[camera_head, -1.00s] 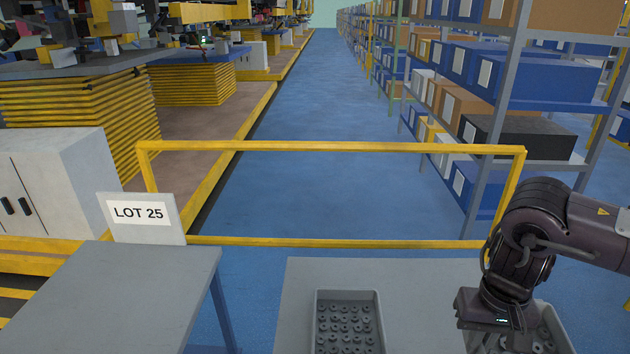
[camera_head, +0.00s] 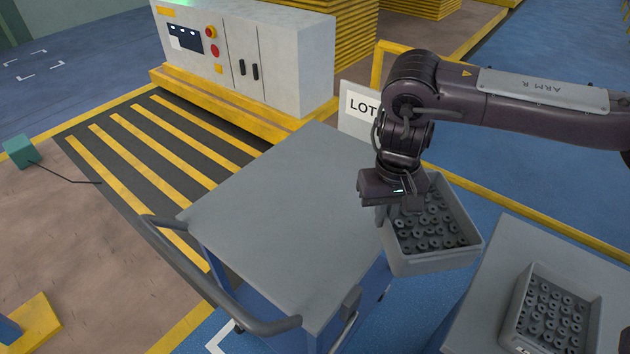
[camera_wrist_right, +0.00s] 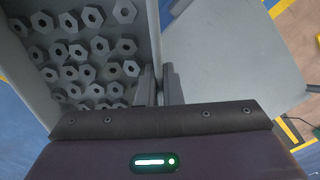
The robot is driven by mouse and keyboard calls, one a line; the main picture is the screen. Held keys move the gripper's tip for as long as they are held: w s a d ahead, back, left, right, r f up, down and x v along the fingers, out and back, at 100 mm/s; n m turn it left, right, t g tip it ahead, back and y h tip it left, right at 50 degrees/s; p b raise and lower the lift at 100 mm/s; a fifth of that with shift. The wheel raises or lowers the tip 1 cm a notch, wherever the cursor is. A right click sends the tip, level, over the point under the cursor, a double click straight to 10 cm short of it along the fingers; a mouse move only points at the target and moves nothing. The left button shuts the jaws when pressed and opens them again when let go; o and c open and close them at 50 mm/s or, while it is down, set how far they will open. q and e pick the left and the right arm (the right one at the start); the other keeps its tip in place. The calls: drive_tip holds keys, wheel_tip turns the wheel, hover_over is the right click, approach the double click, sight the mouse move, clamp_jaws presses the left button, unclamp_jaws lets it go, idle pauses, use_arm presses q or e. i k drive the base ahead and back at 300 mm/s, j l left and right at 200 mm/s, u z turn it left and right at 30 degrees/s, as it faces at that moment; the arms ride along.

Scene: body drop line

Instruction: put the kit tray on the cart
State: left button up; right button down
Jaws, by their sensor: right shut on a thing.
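The kit tray (camera_head: 433,263) is a grey open box full of dark nuts. My right gripper (camera_head: 389,212) is shut on its left wall and holds it in the air, past the right edge of the cart top. In the right wrist view the tray (camera_wrist_right: 150,35) fills the left, with the gripper fingers (camera_wrist_right: 159,85) pinching its wall. The cart (camera_head: 290,215) has a bare grey top, a blue frame and a dark handle at its near left. The cart top also shows in the wrist view (camera_wrist_right: 220,60). My left gripper is out of view.
A second tray of nuts (camera_head: 512,318) stands on a grey table (camera_head: 520,250) at the lower right. A LOT sign (camera_head: 358,105) stands behind the cart, partly hidden by my arm. A white cabinet (camera_head: 255,60) and yellow floor stripes lie beyond. The cart top is clear.

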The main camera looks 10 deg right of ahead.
sight(301, 206)
drive_tip(key=i+j, duration=0.7)
drive_tip(key=j, duration=0.25)
drive_tip(key=k+u, duration=0.05)
